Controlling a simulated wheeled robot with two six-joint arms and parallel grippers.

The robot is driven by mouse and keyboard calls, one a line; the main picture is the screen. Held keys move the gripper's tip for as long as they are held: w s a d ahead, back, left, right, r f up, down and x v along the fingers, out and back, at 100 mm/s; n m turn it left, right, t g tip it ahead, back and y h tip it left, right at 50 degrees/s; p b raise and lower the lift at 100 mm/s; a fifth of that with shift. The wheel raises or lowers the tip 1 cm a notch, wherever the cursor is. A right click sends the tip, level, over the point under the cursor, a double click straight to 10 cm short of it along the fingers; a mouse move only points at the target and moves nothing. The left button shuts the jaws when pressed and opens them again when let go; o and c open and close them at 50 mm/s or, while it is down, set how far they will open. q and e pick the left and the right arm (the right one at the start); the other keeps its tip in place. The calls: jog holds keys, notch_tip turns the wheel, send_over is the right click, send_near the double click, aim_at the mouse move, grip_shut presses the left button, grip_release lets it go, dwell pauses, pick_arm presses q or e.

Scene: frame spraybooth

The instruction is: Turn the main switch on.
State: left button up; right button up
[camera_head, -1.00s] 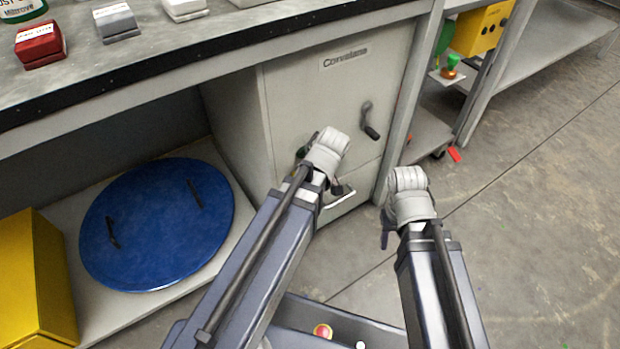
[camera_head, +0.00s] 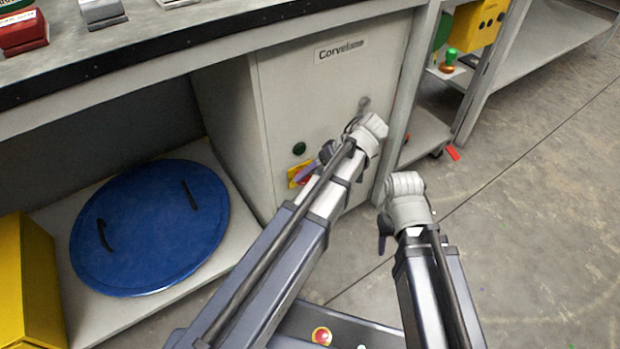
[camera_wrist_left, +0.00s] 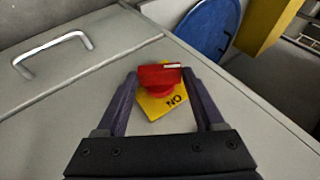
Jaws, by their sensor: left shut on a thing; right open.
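The main switch is a red knob (camera_wrist_left: 160,76) with a white mark, on a yellow plate (camera_wrist_left: 176,101) with black lettering, on the grey cabinet front. In the head view the yellow plate (camera_head: 297,175) shows beside my left gripper (camera_head: 318,166). In the left wrist view my left gripper (camera_wrist_left: 162,88) has a finger on each side of the knob and is shut on it. My right gripper (camera_head: 384,228) is open and empty, right of the cabinet and clear of it. Its fingertips are small and partly hidden in the head view.
The grey cabinet (camera_head: 280,90) also bears a dark green button (camera_head: 299,149), a lever handle (camera_head: 363,103) partly hidden by my left wrist, and a metal pull handle (camera_wrist_left: 52,50). A blue lid (camera_head: 150,235) lies on the low shelf at left.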

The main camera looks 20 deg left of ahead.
pick_arm(q)
jog(key=shift+g, duration=0.3)
jog(key=o, duration=1.4)
jog(key=p+v, duration=0.5)
jog(key=v, duration=0.2)
jog(key=shift+d+r, duration=0.2)
jog(key=shift+d, duration=0.15)
